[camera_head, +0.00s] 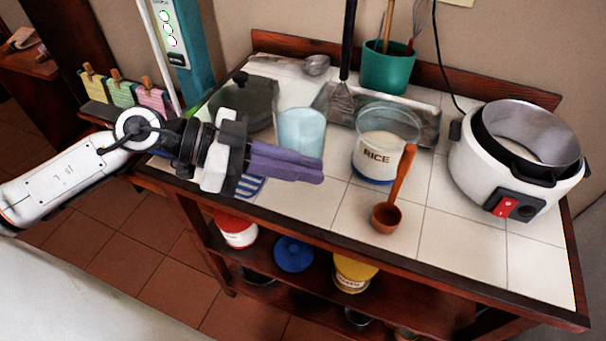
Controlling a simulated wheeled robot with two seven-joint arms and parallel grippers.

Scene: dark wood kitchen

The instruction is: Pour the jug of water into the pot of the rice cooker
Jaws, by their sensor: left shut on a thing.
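The clear jug (301,128) with pale blue water stands upright at the left of the tiled counter. My left gripper (312,168), with purple fingers, is shut on the jug from the near side; its fingers hide the jug's lower part and the grip itself. I cannot tell whether the jug touches the counter. The white rice cooker (475,165) with a red switch is at the right. Its grey metal pot (530,125) is open on top, with something white at the bottom. My right gripper is not in view.
A container labelled RICE (377,155) and a wooden scoop (391,205) stand between jug and cooker. A dark lid (248,100) is at the left. The front right tiles are clear.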

